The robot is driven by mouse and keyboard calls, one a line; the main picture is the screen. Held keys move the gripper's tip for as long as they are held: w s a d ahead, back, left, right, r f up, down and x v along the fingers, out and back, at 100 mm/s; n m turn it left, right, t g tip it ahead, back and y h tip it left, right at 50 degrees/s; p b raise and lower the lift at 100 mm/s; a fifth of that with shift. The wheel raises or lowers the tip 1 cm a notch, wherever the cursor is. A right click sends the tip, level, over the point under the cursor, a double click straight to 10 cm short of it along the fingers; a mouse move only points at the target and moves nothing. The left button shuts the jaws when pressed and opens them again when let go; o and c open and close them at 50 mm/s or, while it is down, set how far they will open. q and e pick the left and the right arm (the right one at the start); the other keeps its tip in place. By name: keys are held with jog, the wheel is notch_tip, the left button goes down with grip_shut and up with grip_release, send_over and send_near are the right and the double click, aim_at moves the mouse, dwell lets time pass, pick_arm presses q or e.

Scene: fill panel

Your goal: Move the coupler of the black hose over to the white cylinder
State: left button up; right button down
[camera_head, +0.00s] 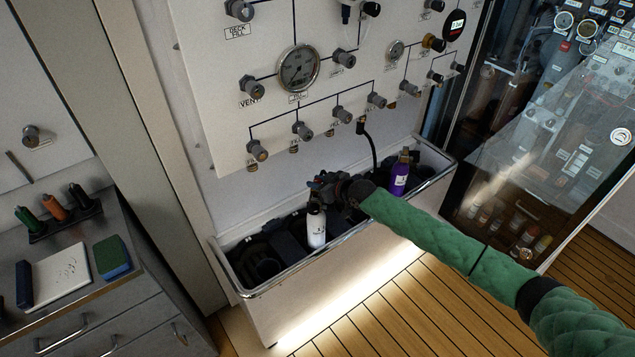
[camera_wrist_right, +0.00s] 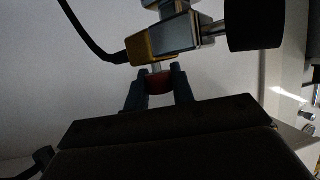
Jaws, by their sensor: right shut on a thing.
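My right gripper (camera_head: 318,184) is above the trough, shut on a small dark-red part (camera_wrist_right: 158,83). That part joins the brass-coloured coupler block (camera_wrist_right: 155,45), which has the black hose (camera_wrist_right: 92,35) on its left. In the head view the hose (camera_head: 372,142) hangs from the panel and passes behind my right wrist; the coupler is hard to make out there. The white cylinder (camera_head: 316,230) stands upright in the trough just below the gripper. Whether the coupler touches its top cannot be told. My left gripper is not in view.
The trough (camera_head: 250,293) has a raised metal rim and dark holders inside. A purple cylinder (camera_head: 399,178) stands at its right end. The panel (camera_head: 225,90) with a gauge (camera_head: 298,68) and several knobs rises behind. A steel counter (camera_head: 125,285) is at the left.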

jog(key=shift+f+b, duration=0.4)
jog(key=shift+f, duration=0.15)
jog(key=c, duration=1.1)
grip_release()
jog(key=shift+s+d, duration=0.2)
jog(key=shift+d, duration=0.05)
jog(key=b+v, duration=0.2)
jog(key=v, duration=0.3)
jog(key=shift+s+d+r, duration=0.15)
jog(key=shift+s+d, duration=0.1)
jog(key=shift+s+d+r, duration=0.4)
jog(key=shift+s, duration=0.05)
